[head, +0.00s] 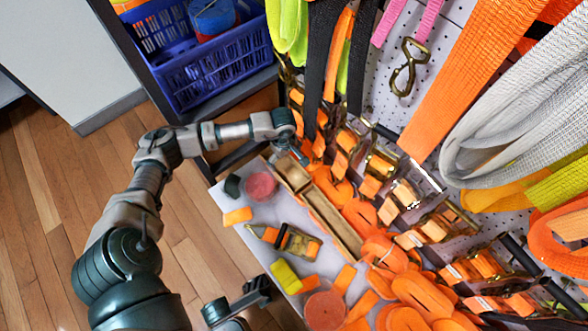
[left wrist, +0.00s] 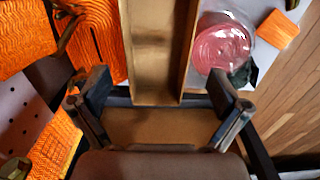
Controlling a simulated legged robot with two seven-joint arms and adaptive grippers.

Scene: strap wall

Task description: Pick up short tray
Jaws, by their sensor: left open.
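The short tray (head: 291,173) is a small brown open box on the white shelf, at the upper end of a long narrow brown tray (head: 332,226). In the left wrist view the short tray (left wrist: 150,127) lies below the long tray (left wrist: 155,50), between my finger pads. My left gripper (head: 297,152) is over the short tray's far end and hides part of it. In the left wrist view my left gripper (left wrist: 158,92) is open, with one finger on each side of the tray; contact cannot be told. My right gripper (head: 238,302) shows partly at the bottom.
A pink roll (head: 261,186), yellow block (head: 286,277) and ratchet buckle (head: 298,242) lie left of the trays. Orange straps (head: 420,292) crowd their right. Straps hang on the pegboard (head: 460,42). A blue basket (head: 215,67) stands at upper left.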

